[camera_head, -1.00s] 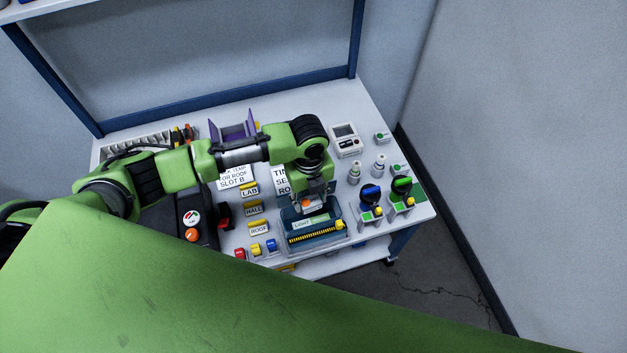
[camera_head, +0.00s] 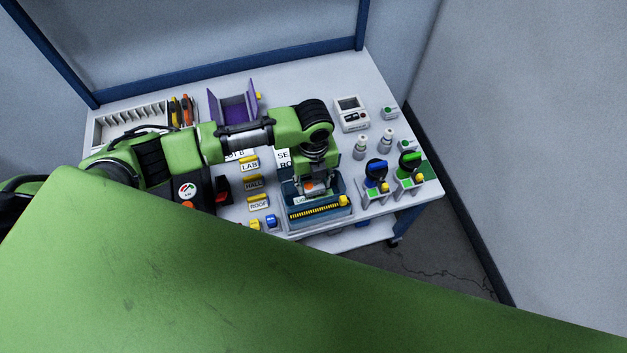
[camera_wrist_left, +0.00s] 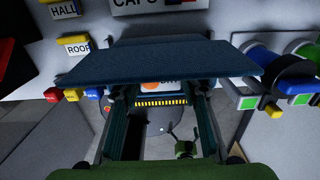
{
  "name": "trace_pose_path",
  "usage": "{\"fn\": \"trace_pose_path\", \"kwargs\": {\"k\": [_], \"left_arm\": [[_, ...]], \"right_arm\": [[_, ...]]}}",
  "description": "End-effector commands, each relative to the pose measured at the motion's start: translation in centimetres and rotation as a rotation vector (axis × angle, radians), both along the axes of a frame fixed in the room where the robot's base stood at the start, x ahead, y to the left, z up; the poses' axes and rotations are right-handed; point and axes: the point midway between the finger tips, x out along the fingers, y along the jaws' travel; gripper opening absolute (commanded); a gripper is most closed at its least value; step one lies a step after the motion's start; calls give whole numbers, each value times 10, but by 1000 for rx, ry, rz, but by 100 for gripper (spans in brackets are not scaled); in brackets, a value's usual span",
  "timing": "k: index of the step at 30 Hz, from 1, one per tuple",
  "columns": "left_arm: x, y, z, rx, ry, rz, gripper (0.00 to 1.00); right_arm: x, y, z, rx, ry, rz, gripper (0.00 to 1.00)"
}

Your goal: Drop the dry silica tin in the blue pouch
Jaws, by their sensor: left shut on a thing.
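The blue pouch (camera_head: 320,222) stands open near the front edge of the bench, with a black-and-yellow zip strip along its front. My left gripper (camera_head: 314,190) points down into the pouch's opening. It is shut on the dry silica tin, whose orange mark (camera_head: 312,184) shows between the fingers. In the left wrist view the tin (camera_wrist_left: 165,83) sits between the two fingers (camera_wrist_left: 160,110), partly hidden by a dark blue pouch wall (camera_wrist_left: 160,62). I cannot tell whether the tin touches the pouch floor. My right gripper is not in view.
Yellow LAB, HALL and ROOF tags (camera_head: 254,184) lie left of the pouch. Blue-knobbed (camera_head: 376,170) and green-knobbed (camera_head: 411,160) devices stand close on its right. Behind are small bottles, a white meter (camera_head: 351,113) and a purple holder (camera_head: 234,103). My green body hides the front left.

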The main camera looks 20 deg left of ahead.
Motion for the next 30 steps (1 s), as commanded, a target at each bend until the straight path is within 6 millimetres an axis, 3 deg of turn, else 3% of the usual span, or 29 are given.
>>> {"fn": "trace_pose_path", "kwargs": {"k": [8,9,10,18,19,20,30], "left_arm": [[0,0,0,0,0,0,21],[0,0,0,0,0,0,50],[0,0,0,0,0,0,58],[0,0,0,0,0,0,59],[0,0,-1,0,0,0,67],[0,0,-1,0,0,0,67],[0,0,1,0,0,0,67]], "right_arm": [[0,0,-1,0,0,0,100],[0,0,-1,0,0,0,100],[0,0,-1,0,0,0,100],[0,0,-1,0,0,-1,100],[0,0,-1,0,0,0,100],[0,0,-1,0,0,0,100],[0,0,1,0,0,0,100]]}}
